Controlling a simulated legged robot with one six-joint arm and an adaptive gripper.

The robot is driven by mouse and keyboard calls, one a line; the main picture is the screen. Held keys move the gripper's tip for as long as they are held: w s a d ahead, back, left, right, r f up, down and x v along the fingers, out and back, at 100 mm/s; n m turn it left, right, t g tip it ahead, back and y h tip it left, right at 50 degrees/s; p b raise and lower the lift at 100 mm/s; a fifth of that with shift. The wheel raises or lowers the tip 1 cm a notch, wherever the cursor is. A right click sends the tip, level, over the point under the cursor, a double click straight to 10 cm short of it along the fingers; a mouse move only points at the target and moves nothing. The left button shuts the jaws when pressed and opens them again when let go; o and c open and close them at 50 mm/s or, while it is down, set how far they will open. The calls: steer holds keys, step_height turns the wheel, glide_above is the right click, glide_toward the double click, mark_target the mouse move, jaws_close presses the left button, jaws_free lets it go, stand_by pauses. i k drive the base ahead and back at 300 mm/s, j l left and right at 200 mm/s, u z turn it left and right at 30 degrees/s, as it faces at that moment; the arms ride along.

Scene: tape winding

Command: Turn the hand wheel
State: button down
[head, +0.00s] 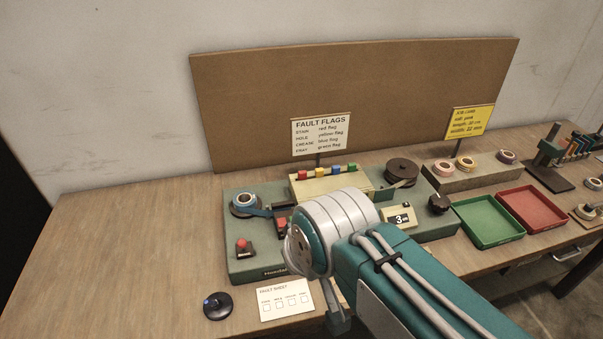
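The green winding machine (243,268) stands on the wooden bench. A black knob-like wheel (439,204) sits at its right end, beside the small counter (400,217) and in front of the dark reel (401,171). It looks like the hand wheel, but its handle cannot be made out. My teal and white arm covers the middle of the machine. A grey part under the arm, perhaps of my gripper (337,318), shows near the bench's front edge, to the left of the wheel and apart from it. The fingers are mostly hidden, so their opening cannot be judged.
A blue-and-white tape roll (244,202) and a red button (242,246) are on the machine's left. Green (489,240) and red (553,226) trays lie right of the wheel. A fault sheet (286,300) and black puck (217,305) lie in front. The bench's left is clear.

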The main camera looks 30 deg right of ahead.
mark_target(439, 202)
steer(key=z, duration=0.85)
